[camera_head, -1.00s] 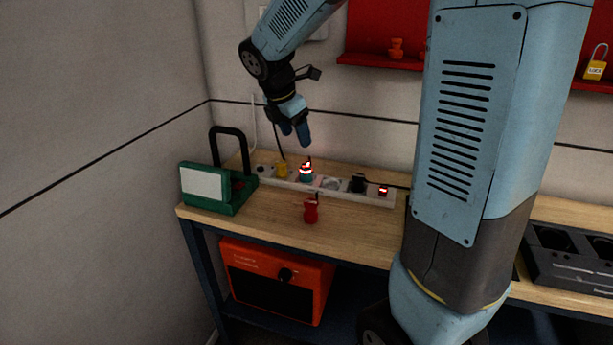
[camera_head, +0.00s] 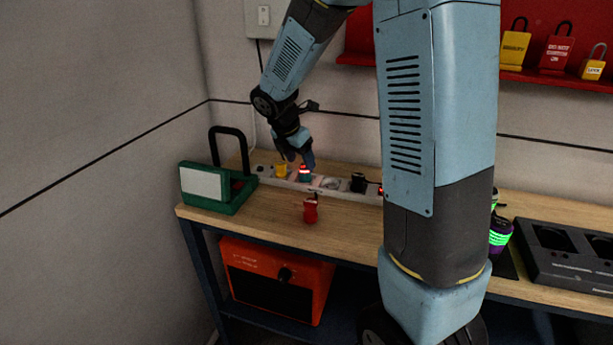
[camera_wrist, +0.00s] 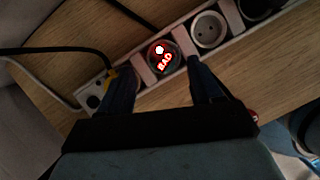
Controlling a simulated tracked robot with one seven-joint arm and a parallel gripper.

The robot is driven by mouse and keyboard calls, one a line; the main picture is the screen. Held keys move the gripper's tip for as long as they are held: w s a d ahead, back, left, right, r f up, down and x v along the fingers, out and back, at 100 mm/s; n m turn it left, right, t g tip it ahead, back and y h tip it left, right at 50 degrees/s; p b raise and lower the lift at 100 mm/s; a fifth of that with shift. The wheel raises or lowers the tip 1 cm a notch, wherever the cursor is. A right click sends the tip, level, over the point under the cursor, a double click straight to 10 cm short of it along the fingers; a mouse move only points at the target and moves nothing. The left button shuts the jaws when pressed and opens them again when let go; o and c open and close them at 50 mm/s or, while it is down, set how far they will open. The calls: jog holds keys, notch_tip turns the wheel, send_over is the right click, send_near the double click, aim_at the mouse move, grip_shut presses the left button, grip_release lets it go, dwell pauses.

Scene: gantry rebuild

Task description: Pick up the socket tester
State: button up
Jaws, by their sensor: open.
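The socket tester (camera_head: 305,175) is a small teal round device with a red lit top, plugged into the white power strip (camera_head: 330,185) on the wooden bench. In the wrist view the tester (camera_wrist: 164,58) shows a glowing red "BAD". My gripper (camera_head: 300,158) is just above it, pointing down. In the wrist view my gripper (camera_wrist: 160,80) is open, with one finger on the left and one on the right of the tester. I cannot tell whether either finger touches it. Nothing is held.
A yellow plug (camera_head: 281,171) sits left of the tester and a black plug (camera_head: 358,182) to its right. An empty socket (camera_wrist: 209,30) lies beside the tester. A red object (camera_head: 310,210) stands in front. A green case (camera_head: 215,190) is at left.

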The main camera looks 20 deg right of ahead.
aim_at(305, 168)
jog(key=x, duration=0.4)
jog(key=shift+s+d+f, duration=0.1)
jog(key=shift+d+f, duration=0.15)
jog(key=shift+f, duration=0.1)
jog(key=c, duration=1.2)
